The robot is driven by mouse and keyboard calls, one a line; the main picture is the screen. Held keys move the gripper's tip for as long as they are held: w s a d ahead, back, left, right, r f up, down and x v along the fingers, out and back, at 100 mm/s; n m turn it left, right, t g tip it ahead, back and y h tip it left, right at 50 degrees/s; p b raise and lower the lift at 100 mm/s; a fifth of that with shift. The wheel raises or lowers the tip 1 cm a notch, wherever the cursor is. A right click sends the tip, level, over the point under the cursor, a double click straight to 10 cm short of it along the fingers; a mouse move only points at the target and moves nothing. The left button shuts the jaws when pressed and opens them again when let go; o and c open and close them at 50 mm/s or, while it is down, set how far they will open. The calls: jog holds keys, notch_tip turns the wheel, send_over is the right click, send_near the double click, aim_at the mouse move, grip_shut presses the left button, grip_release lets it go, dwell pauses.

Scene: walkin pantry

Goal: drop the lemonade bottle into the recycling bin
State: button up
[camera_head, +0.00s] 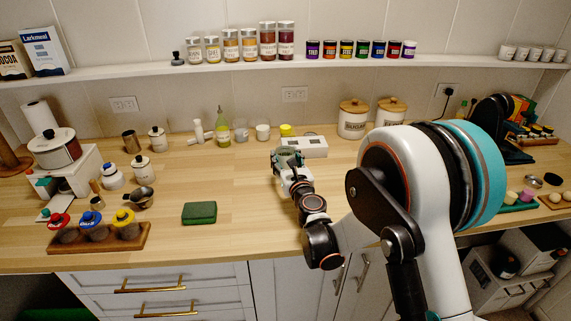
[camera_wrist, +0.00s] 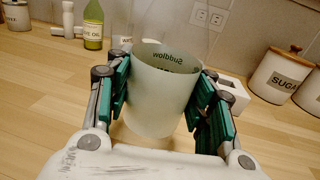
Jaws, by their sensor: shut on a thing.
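My gripper (camera_head: 289,163) is shut on a pale, greenish-white cylinder (camera_wrist: 160,105) over the wooden counter. In the wrist view the green-padded fingers press on both sides of it. Its near end looks open, with mirrored lettering showing on the inner wall. I cannot tell from this whether it is the lemonade bottle, or whether it touches the counter. In the head view the gripper hides most of it. A green thing (camera_head: 55,315) shows on the floor at the lower left edge; I cannot tell if it is the recycling bin.
An olive oil bottle (camera_head: 222,126), mugs and a white box (camera_head: 306,147) stand behind my gripper. The counter between sponge and gripper is clear.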

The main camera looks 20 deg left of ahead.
jog(key=shift+f, duration=0.4)
jog(key=shift+f, duration=0.15)
jog(key=o, duration=0.9)
